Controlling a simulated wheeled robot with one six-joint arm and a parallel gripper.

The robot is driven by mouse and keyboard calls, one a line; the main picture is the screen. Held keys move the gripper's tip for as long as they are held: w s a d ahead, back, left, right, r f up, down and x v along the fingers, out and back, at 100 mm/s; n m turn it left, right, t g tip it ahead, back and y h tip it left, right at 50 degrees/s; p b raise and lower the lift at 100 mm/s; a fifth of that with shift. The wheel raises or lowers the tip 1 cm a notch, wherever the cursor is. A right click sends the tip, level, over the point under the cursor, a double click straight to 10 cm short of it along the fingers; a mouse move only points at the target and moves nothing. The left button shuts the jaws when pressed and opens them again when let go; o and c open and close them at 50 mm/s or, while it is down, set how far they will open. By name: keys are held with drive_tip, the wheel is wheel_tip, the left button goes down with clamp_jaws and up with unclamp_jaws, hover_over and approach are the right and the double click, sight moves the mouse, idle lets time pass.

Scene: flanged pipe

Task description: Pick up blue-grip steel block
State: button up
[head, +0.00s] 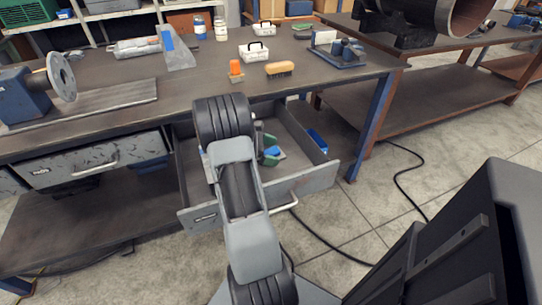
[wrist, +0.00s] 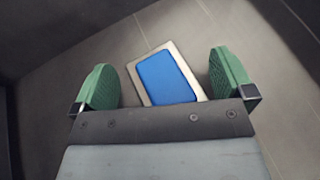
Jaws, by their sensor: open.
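The blue-grip steel block (wrist: 166,77) shows in the wrist view as a pale steel plate with a blue pad on top. It lies on the drawer floor, slightly turned. My gripper (wrist: 164,84) is open, with one green fingertip on each side of the block and a gap on both sides. The near end of the block is hidden by my gripper's body. In the head view my gripper (head: 269,155) is down inside the open drawer (head: 305,185), and a small blue and pale patch of the block shows beside a green fingertip.
A blue item (head: 317,140) lies along the drawer's right side. The workbench (head: 205,87) overhangs the back of the drawer. On it are an orange-topped item (head: 235,69), a brush (head: 280,68) and a white case (head: 253,52). The drawer walls surround my gripper.

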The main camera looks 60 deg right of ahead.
drive_tip(key=shift+c, duration=0.5)
drive_tip(key=c, duration=1.2)
